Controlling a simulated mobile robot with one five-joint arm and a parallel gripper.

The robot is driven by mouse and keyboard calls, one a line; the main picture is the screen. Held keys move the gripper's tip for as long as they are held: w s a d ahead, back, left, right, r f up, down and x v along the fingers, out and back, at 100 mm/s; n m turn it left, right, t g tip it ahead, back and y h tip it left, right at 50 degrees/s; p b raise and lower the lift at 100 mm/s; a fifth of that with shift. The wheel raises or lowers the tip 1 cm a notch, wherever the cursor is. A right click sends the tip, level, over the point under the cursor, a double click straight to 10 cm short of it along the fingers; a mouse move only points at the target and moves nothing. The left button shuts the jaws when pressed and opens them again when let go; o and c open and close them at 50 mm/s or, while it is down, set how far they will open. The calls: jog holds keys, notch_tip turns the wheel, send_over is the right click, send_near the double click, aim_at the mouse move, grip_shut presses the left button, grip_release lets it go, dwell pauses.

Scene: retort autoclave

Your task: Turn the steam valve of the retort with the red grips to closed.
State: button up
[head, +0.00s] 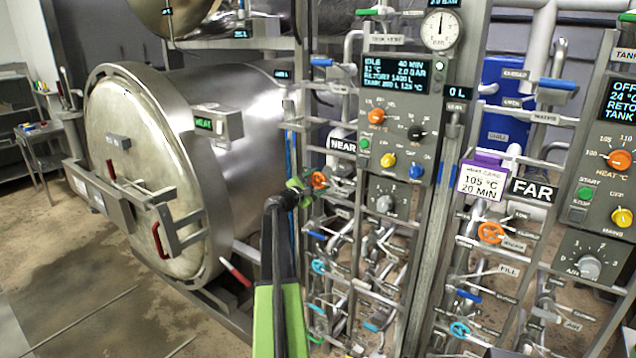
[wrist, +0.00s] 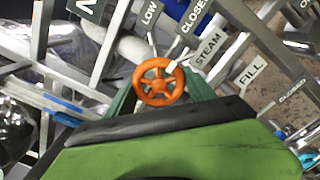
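The retort (head: 150,170) with red grips (head: 158,240) on its round door stands at left; the door looks shut. An orange valve wheel (head: 318,180) is on the pipes just below the NEAR sign (head: 342,145). In the wrist view the orange wheel (wrist: 158,82) sits near the STEAM label (wrist: 208,48), with LOW and CLOSED labels above it. A whitish mark shows at its upper right rim. My gripper (head: 304,190) is at this wheel, its green fingers (wrist: 158,97) spread on either side. I cannot tell whether they touch it.
A second orange wheel (head: 491,232) is under the FAR sign (head: 534,190) at right. Blue wheels (head: 318,266) and many pipes crowd below my gripper. A control box (head: 398,110) with knobs is just right of it. The floor (head: 90,290) at left is open.

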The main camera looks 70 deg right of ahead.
jog(key=o, duration=0.4)
jog(key=shift+s+a, duration=0.1)
jog(key=shift+s, duration=0.05)
jog(key=v, duration=1.7)
jog(key=shift+a, duration=0.15)
